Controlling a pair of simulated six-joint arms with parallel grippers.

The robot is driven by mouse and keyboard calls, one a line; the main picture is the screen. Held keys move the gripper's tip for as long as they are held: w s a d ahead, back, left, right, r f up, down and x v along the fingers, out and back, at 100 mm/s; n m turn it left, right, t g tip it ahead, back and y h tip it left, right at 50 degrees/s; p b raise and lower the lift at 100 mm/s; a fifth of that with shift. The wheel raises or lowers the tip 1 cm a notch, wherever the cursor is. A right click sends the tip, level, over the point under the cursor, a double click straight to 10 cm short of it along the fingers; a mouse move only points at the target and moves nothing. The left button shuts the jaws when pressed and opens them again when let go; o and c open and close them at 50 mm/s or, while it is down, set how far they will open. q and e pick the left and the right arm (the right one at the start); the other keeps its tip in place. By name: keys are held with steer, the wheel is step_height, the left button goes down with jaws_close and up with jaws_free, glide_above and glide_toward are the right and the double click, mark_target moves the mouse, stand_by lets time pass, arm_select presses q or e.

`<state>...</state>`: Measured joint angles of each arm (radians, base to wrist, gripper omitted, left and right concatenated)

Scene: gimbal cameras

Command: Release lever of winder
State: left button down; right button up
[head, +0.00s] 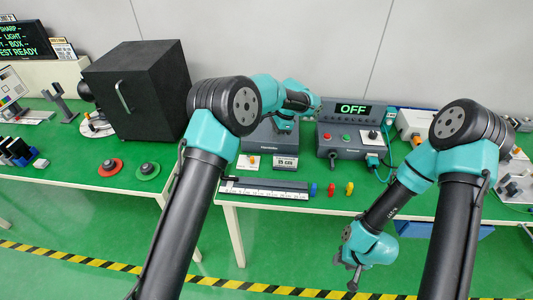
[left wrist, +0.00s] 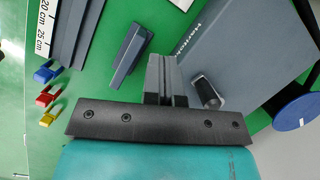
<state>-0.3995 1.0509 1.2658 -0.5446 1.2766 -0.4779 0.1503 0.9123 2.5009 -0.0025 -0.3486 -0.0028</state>
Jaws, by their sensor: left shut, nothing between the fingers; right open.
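The winder appears to be the grey machine (head: 262,146) with white lettering on the near table, partly hidden behind my left arm; its grey housing (left wrist: 235,45) fills the upper right of the left wrist view. A short black knob (left wrist: 206,92), possibly the lever's handle, sticks out beside my left fingers. My left gripper (left wrist: 162,72) is shut and empty, its fingertips just left of the housing and knob; I cannot tell if they touch. In the head view it (head: 285,127) is over the machine. My right gripper (head: 354,276) is open and hangs beyond the table's front edge.
A control box (head: 352,142) reading OFF stands right of the machine. A ruler strip (head: 265,189) and blue, red and yellow pieces (head: 331,190) lie along the front edge. A dark blue disc (left wrist: 299,109) is right of the knob. A large black box (head: 135,90) stands left.

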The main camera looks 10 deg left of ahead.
mark_target(251, 157)
arm_select(q)
steer(key=shift+w+d+r+m+y, duration=0.25)
steer(key=shift+d+r+m+y, duration=0.15)
steer(key=shift+d+r+y, duration=0.15)
steer(key=x, duration=0.9)
steer(key=shift+f, duration=0.2)
steer(key=a, duration=0.2)
steer(key=s+a, duration=0.1)
steer(key=shift+f, duration=0.3)
steer(key=shift+s+a, duration=0.15)
steer(key=shift+a, duration=0.3)
